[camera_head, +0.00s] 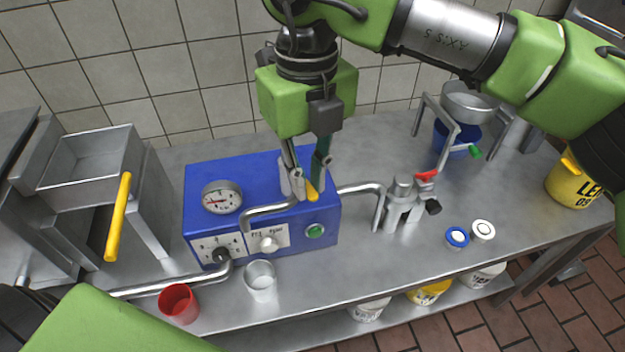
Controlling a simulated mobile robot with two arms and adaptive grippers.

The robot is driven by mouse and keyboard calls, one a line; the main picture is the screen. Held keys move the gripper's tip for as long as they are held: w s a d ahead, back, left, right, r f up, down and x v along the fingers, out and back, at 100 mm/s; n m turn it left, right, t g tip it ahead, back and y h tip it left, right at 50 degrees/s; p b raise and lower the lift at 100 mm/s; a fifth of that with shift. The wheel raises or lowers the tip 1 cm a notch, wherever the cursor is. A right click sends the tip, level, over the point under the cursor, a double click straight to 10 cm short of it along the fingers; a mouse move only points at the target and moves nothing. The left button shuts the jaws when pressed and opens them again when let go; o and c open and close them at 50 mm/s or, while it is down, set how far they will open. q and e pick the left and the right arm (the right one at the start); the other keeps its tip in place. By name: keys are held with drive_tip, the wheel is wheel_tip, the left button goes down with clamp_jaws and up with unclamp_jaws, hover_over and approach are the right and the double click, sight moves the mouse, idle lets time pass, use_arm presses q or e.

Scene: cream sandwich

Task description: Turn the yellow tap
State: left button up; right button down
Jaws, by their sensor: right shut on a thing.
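The yellow tap (312,191) sits on top of the blue machine (262,185), near its right end. My right gripper (305,187) comes down from above and is shut on the yellow tap. Its fingers hide part of the tap, so its exact angle is hard to tell. My left arm shows only as a green link at the lower left; the left gripper is out of view.
The blue machine has a gauge (221,197) and a green button (315,231). A red cup (179,304) and a clear cup (261,279) stand at the front edge. A metal fitting (402,204) with a red lever stands to the right. A yellow handle (118,217) projects at left.

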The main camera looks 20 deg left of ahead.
drive_tip(key=shift+a+m, duration=0.1)
drive_tip(key=shift+m, duration=0.2)
drive_tip(key=shift+r, duration=0.1)
drive_tip(key=c, duration=2)
unclamp_jaws()
drive_tip(key=shift+c, duration=0.2)
wheel_tip(320, 180, up, 12)
drive_tip(key=shift+s, duration=0.1)
